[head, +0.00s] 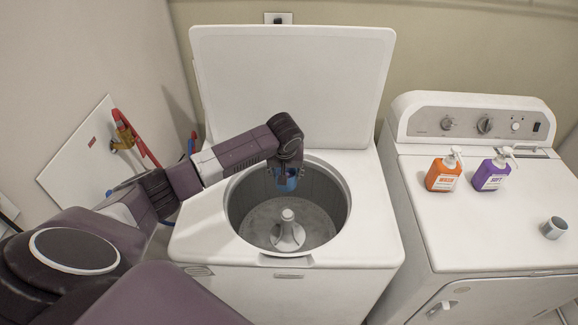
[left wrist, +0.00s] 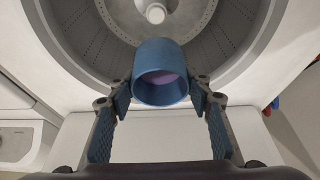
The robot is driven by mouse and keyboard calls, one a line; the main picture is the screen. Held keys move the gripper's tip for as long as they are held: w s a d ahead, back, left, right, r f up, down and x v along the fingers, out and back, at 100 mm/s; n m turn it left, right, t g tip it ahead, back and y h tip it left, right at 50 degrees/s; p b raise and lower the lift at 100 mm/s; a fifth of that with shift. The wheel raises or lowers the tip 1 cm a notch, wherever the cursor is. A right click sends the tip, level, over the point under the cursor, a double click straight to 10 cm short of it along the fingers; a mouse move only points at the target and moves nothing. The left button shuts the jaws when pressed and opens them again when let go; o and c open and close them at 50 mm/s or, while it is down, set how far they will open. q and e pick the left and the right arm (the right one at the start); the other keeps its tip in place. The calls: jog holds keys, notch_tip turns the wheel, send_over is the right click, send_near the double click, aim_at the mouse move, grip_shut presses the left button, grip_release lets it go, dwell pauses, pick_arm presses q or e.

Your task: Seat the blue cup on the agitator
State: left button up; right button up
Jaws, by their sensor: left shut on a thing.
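The blue cup (head: 288,181) is held by my left gripper (head: 287,172) over the back part of the open washer drum. In the left wrist view the blue cup (left wrist: 161,72) sits between the two fingers of my left gripper (left wrist: 160,92), with purple showing inside its mouth. The agitator (head: 288,232) is a pale cone with a round knob top, upright in the middle of the drum. It also shows in the left wrist view (left wrist: 155,13), beyond the cup. The cup is apart from the agitator, behind it in the head view. My right gripper is not in view.
The washer lid (head: 300,85) stands open behind the drum (head: 345,205). On the dryer (head: 480,230) to the right stand an orange bottle (head: 441,177), a purple bottle (head: 489,178) and a grey cup (head: 555,228). Red and blue hoses (head: 140,145) are at the left wall.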

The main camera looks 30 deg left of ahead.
pick_arm(q)
jog(key=f, duration=0.1)
jog(key=f+b, duration=0.2)
jog(key=shift+w, duration=0.25)
notch_tip(320, 180, down, 11)
jog(key=b, duration=1.1)
jog(key=shift+w+r, duration=0.15)
jog(key=shift+r, duration=0.05)
jog(key=shift+f, duration=1.2)
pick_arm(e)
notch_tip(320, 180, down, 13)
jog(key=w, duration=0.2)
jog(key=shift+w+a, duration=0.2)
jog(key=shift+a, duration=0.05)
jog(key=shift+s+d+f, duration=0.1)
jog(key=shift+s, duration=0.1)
